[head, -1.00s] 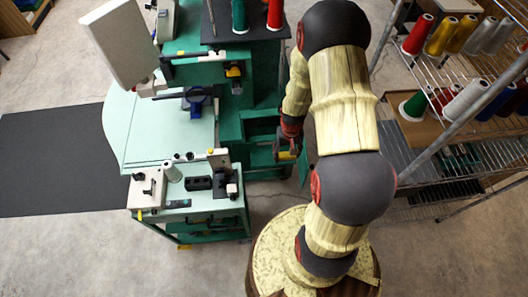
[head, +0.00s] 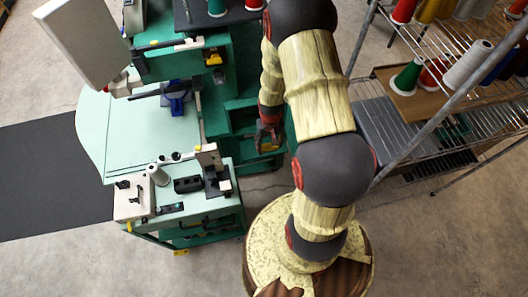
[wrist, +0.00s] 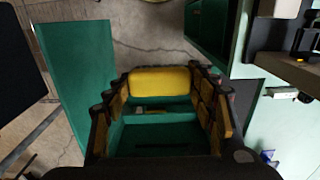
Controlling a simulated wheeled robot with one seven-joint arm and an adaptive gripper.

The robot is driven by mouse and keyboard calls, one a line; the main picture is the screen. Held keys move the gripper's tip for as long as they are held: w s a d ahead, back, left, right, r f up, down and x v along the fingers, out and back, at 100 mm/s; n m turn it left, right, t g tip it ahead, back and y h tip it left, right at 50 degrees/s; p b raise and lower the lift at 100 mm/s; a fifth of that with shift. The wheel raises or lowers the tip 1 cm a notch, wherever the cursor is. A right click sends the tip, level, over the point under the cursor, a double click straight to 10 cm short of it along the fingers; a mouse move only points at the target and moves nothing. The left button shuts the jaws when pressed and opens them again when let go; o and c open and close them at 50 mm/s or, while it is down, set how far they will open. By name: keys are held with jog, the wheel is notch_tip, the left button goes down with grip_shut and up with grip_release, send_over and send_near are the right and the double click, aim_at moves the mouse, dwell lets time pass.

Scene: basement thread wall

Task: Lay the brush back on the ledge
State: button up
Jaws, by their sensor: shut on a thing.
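My gripper (wrist: 160,88) points down beside the green machine, and its fingers stand on both sides of a yellow block-like piece. I take this piece to be the brush (wrist: 160,79); its bristles cannot be made out. In the head view my gripper (head: 268,132) is small and dark, with a bit of yellow (head: 268,147) just below it. Green stepped surfaces of the machine (head: 240,104) lie just left of it. I cannot tell which of them is the ledge, or whether the brush touches one.
A pale green table (head: 150,130) and a small cart with tools (head: 185,205) stand to the left. A wire rack (head: 450,110) with thread cones stands to the right. Bare concrete floor shows in front of the cart.

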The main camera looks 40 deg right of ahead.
notch_tip(320, 180, down, 16)
jog(key=b, duration=1.5)
jog(key=w+d+f+b, duration=0.1)
jog(key=w+d+f, duration=0.1)
jog(key=w+f, duration=0.1)
jog(key=w+d+f+b, duration=0.1)
jog(key=w+d+f, duration=0.1)
jog(key=w+f, duration=0.1)
jog(key=w+d+f+b, duration=0.1)
jog(key=w+d+f, duration=0.2)
jog(key=w, duration=0.2)
jog(key=shift+w+d, duration=0.1)
jog(key=shift+w, duration=0.1)
jog(key=shift+w+d+f, duration=0.15)
jog(key=shift+w+f, duration=0.05)
jog(key=shift+f, duration=0.4)
notch_tip(320, 180, down, 3)
jog(key=shift+r+b, duration=0.15)
jog(key=shift+b, duration=0.45)
jog(key=shift+r, duration=0.1)
jog(key=o, duration=0.5)
jog(key=shift+f, duration=0.2)
jog(key=o, duration=0.4)
